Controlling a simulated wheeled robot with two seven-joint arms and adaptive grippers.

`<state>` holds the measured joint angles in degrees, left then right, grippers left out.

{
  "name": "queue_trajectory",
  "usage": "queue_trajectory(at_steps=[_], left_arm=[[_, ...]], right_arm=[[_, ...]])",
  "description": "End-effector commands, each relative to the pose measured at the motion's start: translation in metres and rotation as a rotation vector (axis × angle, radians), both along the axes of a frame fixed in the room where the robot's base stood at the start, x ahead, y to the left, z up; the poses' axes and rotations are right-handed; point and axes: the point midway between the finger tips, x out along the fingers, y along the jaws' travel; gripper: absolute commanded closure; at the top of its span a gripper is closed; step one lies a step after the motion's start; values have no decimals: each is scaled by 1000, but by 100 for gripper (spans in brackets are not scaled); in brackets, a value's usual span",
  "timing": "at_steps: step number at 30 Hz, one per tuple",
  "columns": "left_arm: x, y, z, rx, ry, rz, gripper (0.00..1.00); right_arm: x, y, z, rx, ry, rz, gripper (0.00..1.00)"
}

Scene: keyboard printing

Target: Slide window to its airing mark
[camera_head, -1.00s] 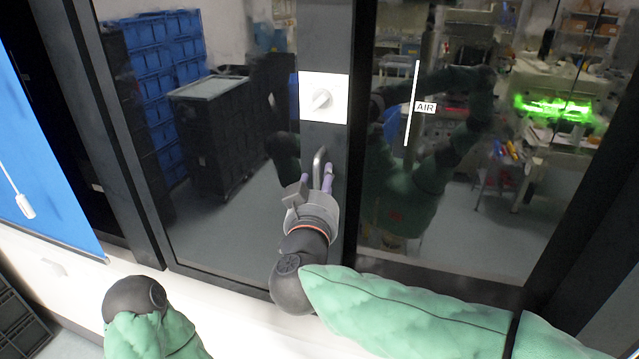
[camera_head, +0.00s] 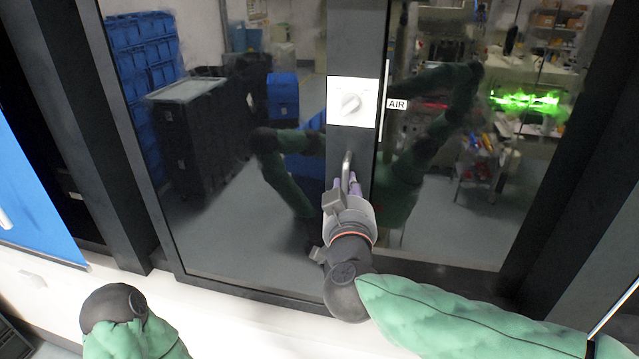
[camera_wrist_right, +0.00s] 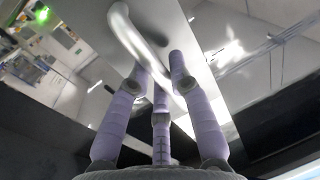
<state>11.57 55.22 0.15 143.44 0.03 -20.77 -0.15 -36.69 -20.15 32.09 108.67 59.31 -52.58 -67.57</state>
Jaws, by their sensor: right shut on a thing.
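The sliding window sash has a dark upright stile (camera_head: 357,50) with a metal pull handle (camera_head: 347,168) below a white plate with a knob (camera_head: 350,102). The AIR label (camera_head: 397,104) is on the glass just right of the stile. Its white vertical line (camera_head: 385,90) appears right at the stile's right edge; whether they exactly meet I cannot tell. My right gripper (camera_head: 354,184) is shut on the handle. In the right wrist view its lilac fingers (camera_wrist_right: 160,95) are around the handle bar (camera_wrist_right: 140,45). My left gripper is out of view.
The fixed right pane (camera_head: 450,210) reflects my arms and a lit room. A blue panel (camera_head: 30,190) hangs at the left. A white sill (camera_head: 210,305) runs below the window frame. Blue crates and a dark cart show in the left pane.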

Motion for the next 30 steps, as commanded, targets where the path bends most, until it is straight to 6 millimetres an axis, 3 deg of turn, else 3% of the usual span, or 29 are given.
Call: queue_trajectory(at_steps=[3,12,13,15,25,30], left_arm=[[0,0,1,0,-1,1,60],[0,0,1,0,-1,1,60],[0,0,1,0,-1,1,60],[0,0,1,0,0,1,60],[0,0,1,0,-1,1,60],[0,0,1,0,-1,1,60]], right_arm=[[-3,-8,1,1,-2,-2,100],[-3,-8,1,0,-2,0,100],[-3,-8,1,0,-2,0,71],[-3,-8,0,0,-2,0,54],[-4,-7,0,0,-2,1,54],[-17,-5,1,2,-3,3,54]])
